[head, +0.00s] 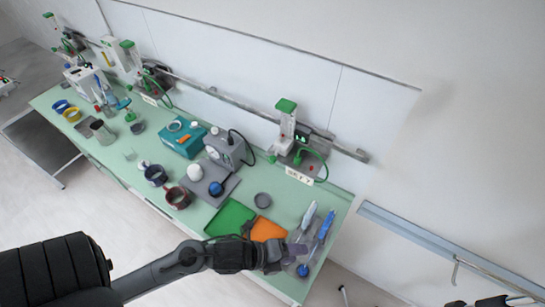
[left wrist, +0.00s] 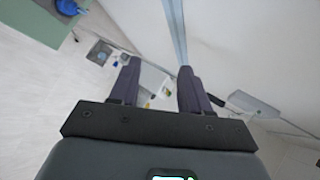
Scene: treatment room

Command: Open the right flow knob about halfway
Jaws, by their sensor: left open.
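The right flow unit (head: 287,128) hangs on the wall rail behind the right half of the green bench. It has a green cap, a pale upright body and green parts lower down. Its knob is too small to make out, so its setting cannot be told. A similar unit (head: 132,58) with a green cap is further left on the rail. My left gripper (head: 287,254) is over the bench's front right corner, well in front of and below the right unit. In the left wrist view (left wrist: 161,75) its two fingers are apart with nothing between them.
A green tray (head: 229,218) and an orange tray (head: 266,230) lie beside my left gripper. A grey box (head: 225,149) and a teal box (head: 183,138) stand left of the right unit. Dark parts show at the lower right edge.

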